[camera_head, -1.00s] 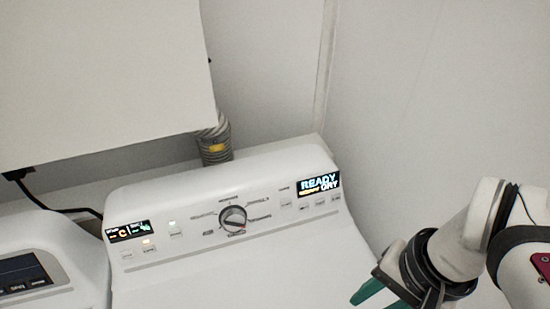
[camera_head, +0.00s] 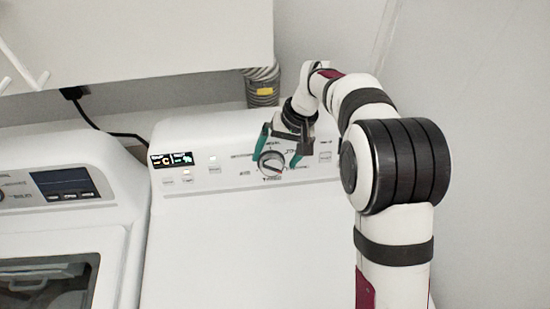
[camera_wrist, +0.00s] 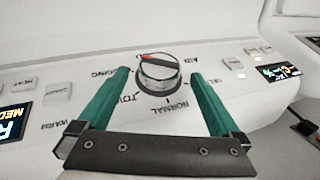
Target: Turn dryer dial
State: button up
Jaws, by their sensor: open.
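The dryer dial (camera_head: 271,162) is a round silver knob on the white dryer's (camera_head: 235,235) sloped control panel. In the wrist view the dial (camera_wrist: 157,74) shows a red pointer mark near its top, with printed labels around it, including NORMAL. My gripper (camera_head: 278,158) is at the panel with its green fingers open, one on each side of the dial in the head view. In the wrist view my gripper's fingers (camera_wrist: 160,85) are wide apart, with the dial between and slightly beyond their tips. A gap shows on both sides, and I see no contact.
A lit display (camera_head: 172,160) and small buttons (camera_head: 213,170) sit left of the dial. A second white machine (camera_head: 70,200) stands at the left. A white cabinet (camera_head: 130,40) hangs above, with a grey hose (camera_head: 262,88) below it. A wall closes the right side.

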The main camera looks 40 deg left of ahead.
aim_at(278, 165)
jog(key=shift+x, duration=1.3)
jog(key=c, duration=1.3)
jog(key=shift+w, duration=0.1)
jog(key=g+y, duration=0.1)
jog(key=m+g+y, duration=0.1)
jog(key=y, duration=0.1)
jog(key=m+g+y, duration=0.1)
jog(key=shift+w+d+f+y, duration=0.2)
jog(key=shift+d+y, duration=0.1)
jog(key=m+y, duration=0.1)
jog(key=m+g+y, duration=0.1)
jog(key=y, duration=0.1)
jog(key=m+y, duration=0.1)
jog(key=y, duration=0.1)
jog(key=shift+d+f+g, duration=0.2)
jog(key=shift+f+g, duration=0.1)
